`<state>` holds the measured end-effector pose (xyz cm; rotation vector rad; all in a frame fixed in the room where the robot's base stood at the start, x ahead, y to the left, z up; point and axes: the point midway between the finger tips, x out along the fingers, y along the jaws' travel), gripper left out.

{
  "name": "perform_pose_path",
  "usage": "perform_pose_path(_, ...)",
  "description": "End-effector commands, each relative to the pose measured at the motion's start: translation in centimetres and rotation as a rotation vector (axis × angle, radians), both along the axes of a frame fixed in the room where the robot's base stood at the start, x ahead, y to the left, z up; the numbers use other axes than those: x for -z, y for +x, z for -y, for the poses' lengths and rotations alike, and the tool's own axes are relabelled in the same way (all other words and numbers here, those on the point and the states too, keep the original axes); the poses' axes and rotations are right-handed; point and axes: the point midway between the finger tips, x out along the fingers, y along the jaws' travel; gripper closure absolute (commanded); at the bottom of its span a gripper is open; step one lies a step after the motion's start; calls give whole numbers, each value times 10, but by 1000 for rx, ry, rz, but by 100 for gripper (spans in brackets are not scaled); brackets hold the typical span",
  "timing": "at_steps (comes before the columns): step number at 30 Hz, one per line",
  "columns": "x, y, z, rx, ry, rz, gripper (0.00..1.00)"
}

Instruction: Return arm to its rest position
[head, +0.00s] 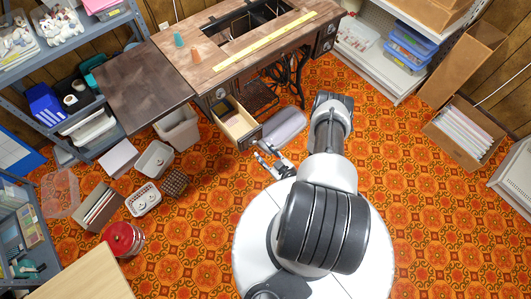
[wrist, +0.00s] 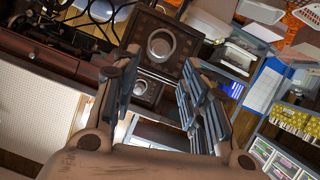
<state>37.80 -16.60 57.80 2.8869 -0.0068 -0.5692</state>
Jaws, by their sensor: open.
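My gripper (head: 272,160) is in the head view, left of my arm and near the front of the sewing table, above the floor. It is open. In the wrist view my gripper (wrist: 160,100) shows its two dark fingers spread apart with nothing held between them. The wooden treadle sewing table (head: 165,75) stands at the top of the head view. Its open drawer (head: 237,124) sticks out just left of and behind my gripper. I cannot tell the exact gap between gripper and drawer.
A grey-white rounded object (head: 284,126) lies close behind my gripper. Several bins and boxes, including a white bin (head: 154,160) and a red-lidded tin (head: 122,239), stand on the floor to the left. Shelves line both sides. The patterned floor (head: 425,210) at right is clear.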

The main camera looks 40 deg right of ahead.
Motion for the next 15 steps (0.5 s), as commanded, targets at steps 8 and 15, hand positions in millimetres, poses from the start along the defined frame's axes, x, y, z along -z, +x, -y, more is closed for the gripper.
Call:
perform_pose_path(8, 0, 0, 0, 0, 0, 0, 60)
perform_pose_path(15, -16, 26, 21, -31, -35, -44, 60)
